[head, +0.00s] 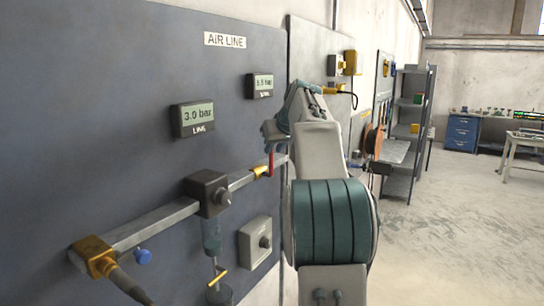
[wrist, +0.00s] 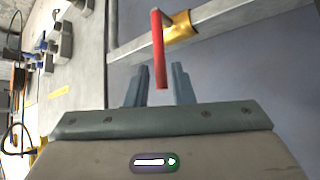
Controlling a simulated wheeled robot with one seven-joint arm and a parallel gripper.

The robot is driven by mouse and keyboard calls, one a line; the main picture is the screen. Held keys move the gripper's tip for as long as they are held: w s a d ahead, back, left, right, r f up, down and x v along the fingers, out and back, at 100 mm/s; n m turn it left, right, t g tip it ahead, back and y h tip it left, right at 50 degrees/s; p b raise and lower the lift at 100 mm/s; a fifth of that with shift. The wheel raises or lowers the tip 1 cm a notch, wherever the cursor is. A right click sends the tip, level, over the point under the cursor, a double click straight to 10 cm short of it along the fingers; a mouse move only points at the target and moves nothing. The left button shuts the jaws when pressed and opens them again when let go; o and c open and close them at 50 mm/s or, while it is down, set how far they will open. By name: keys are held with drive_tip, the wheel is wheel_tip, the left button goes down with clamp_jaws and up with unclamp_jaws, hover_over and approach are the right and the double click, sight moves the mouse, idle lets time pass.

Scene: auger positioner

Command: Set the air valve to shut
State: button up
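The air valve is a brass body (head: 262,171) on the grey pipe, with a red lever (head: 271,164). The lever looks upright in the head view, at an angle across the pipe. In the wrist view the brass body (wrist: 180,26) is at the top and the red lever (wrist: 158,50) points down towards my gripper. My gripper (wrist: 161,82) is open, with the lever's end between or just beyond its two fingertips. I cannot tell whether they touch. In the head view my gripper (head: 270,133) is at the lever's upper end, partly hidden by my arm.
A grey pipe (head: 155,224) runs along the blue-grey panel, with a dark regulator block (head: 208,193) and a blue knob (head: 143,256). A line gauge (head: 193,118) reads 3.0 bar; another gauge (head: 260,85) is beyond. Shelves (head: 411,120) stand farther right. The floor at right is clear.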

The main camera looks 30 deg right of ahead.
drive_tip(key=v, duration=0.9)
drive_tip(key=shift+r+b, duration=0.2)
drive_tip(key=shift+b, duration=0.2)
drive_tip(key=shift+s, duration=0.1)
drive_tip(key=s+a+f+g+b, duration=0.1)
drive_tip(key=s+a+f, duration=0.6)
drive_tip(key=f, duration=0.5)
drive_tip(key=s+a+f+g+b, duration=0.2)
drive_tip(key=s+a+f, duration=0.6)
drive_tip(key=s+f, duration=0.4)
drive_tip(key=s+a+f+g+b, duration=0.1)
drive_tip(key=s+a+f+g, duration=0.1)
drive_tip(key=s+a+f, duration=0.6)
wheel_tip(320, 180, down, 4)
drive_tip(key=shift+s+f+n, duration=0.2)
drive_tip(key=shift+s+n, duration=0.2)
drive_tip(key=shift+s, duration=0.7)
